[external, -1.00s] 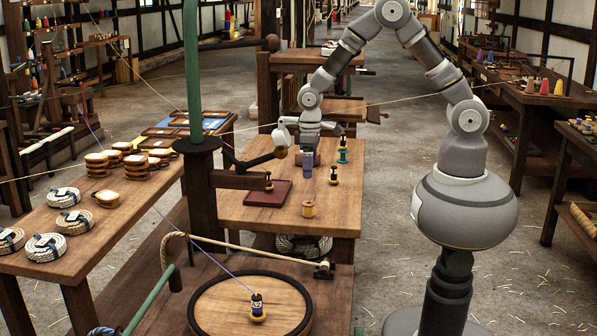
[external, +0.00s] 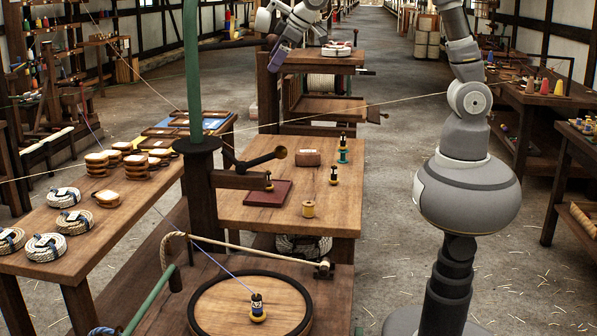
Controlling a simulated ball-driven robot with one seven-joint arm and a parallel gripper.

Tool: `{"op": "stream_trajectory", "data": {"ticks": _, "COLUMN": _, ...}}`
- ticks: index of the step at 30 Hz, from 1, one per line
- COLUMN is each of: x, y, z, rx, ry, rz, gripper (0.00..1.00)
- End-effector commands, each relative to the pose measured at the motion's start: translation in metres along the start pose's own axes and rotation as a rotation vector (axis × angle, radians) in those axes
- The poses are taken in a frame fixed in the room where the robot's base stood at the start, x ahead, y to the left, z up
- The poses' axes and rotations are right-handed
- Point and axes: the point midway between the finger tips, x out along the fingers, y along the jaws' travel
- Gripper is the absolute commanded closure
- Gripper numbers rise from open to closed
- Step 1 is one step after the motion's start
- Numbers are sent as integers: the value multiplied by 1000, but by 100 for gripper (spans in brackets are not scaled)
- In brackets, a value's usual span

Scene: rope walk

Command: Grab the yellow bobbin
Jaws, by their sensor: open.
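A small yellow bobbin (external: 309,209) stands upright near the front right part of the wooden table (external: 235,212). A teal bobbin with a dark top (external: 343,154) stands farther back. My gripper (external: 274,66) is raised high at the top of the external view, well behind and above these bobbins. Its jaws are open, with nothing seen between them.
A brown block (external: 307,158) lies at the table's back. The dark red board (external: 283,193) lies at the left. A green post (external: 193,90) and a dark crank arm (external: 262,159) stand at the table's left. The table's front middle is clear.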

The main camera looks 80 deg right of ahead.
Motion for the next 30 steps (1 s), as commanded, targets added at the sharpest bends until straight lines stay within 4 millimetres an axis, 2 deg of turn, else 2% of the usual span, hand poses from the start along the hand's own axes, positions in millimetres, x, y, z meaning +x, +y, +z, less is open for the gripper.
{"op": "stream_trajectory", "data": {"ticks": 1, "x": -30, "y": 6, "z": -18, "rx": 0, "ry": 87, "rz": 20, "gripper": 0}}
{"op": "stream_trajectory", "data": {"ticks": 3, "x": -78, "y": 18, "z": -36, "rx": 48, "ry": 214, "rz": 25, "gripper": 0}}
{"op": "stream_trajectory", "data": {"ticks": 5, "x": -126, "y": 27, "z": -45, "rx": 99, "ry": 330, "rz": 20, "gripper": 0}}
{"op": "stream_trajectory", "data": {"ticks": 6, "x": -158, "y": 32, "z": -49, "rx": 129, "ry": 405, "rz": 16, "gripper": 0}}
{"op": "stream_trajectory", "data": {"ticks": 9, "x": -232, "y": 42, "z": -49, "rx": 190, "ry": 572, "rz": 4, "gripper": 0}}
{"op": "stream_trajectory", "data": {"ticks": 12, "x": -286, "y": 47, "z": -43, "rx": 226, "ry": 687, "rz": -7, "gripper": 0}}
{"op": "stream_trajectory", "data": {"ticks": 13, "x": -297, "y": 48, "z": -41, "rx": 233, "ry": 711, "rz": -9, "gripper": 0}}
{"op": "stream_trajectory", "data": {"ticks": 14, "x": -307, "y": 49, "z": -39, "rx": 240, "ry": 732, "rz": -11, "gripper": 0}}
{"op": "stream_trajectory", "data": {"ticks": 15, "x": -317, "y": 50, "z": -37, "rx": 246, "ry": 753, "rz": -14, "gripper": 7}}
{"op": "stream_trajectory", "data": {"ticks": 18, "x": -330, "y": 51, "z": -35, "rx": 253, "ry": 779, "rz": -16, "gripper": 27}}
{"op": "stream_trajectory", "data": {"ticks": 30, "x": -329, "y": 52, "z": -36, "rx": 251, "ry": 777, "rz": -14, "gripper": 27}}
